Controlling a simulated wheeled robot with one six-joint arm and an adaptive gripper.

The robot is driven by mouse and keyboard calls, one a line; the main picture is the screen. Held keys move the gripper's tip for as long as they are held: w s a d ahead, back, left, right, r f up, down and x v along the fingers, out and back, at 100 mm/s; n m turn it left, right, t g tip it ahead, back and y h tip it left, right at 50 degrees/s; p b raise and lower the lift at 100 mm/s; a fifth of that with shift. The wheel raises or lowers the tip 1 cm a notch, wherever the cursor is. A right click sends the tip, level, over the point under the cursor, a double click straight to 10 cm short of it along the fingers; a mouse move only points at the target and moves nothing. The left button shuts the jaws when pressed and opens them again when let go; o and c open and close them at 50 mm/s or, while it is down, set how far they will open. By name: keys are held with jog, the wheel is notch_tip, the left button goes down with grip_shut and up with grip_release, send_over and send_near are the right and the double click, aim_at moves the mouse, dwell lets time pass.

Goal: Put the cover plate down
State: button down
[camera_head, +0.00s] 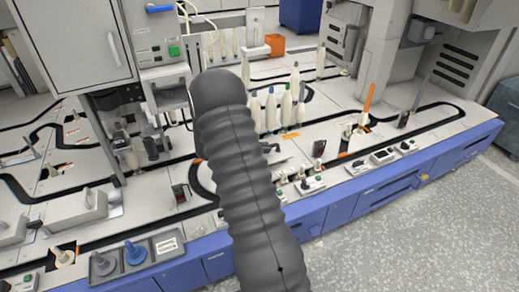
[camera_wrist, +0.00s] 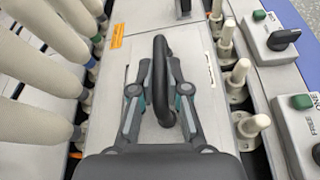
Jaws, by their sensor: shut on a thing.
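The cover plate (camera_wrist: 195,62) is a light grey panel with a black bar handle (camera_wrist: 160,70), seen in the middle of the wrist view. My gripper (camera_wrist: 160,82) is shut on the handle, with one finger on each side of it. The plate lies below the fingers, between the row of bobbins and the row of pegs. I cannot tell whether it rests flat or hangs slightly above the surface. In the head view my arm hides most of the gripper and plate.
Tall cream bobbins (camera_wrist: 40,60) stand close on the left in the wrist view. Short cream pegs (camera_wrist: 240,72) and switch boxes (camera_wrist: 268,35) line the right side. In the head view, an orange bin (camera_head: 275,44) is at the back and the blue machine front (camera_head: 375,200) borders open floor.

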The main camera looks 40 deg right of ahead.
jog(key=s+a+r, duration=0.2)
jog(key=s+r, duration=0.3)
jog(key=s, duration=0.2)
jog(key=b, duration=0.1)
send_over(282, 149)
jog(key=shift+f, duration=0.7)
jog(key=w+d+b, duration=0.2)
jog(key=w+d, duration=0.1)
jog(key=d, duration=1)
notch_tip(282, 149, down, 9)
jog(key=shift+b, duration=0.4)
jog(key=shift+f, duration=0.1)
jog(key=c, duration=1.2)
grip_release()
jog(key=shift+a, duration=0.1)
jog(key=shift+o, duration=0.2)
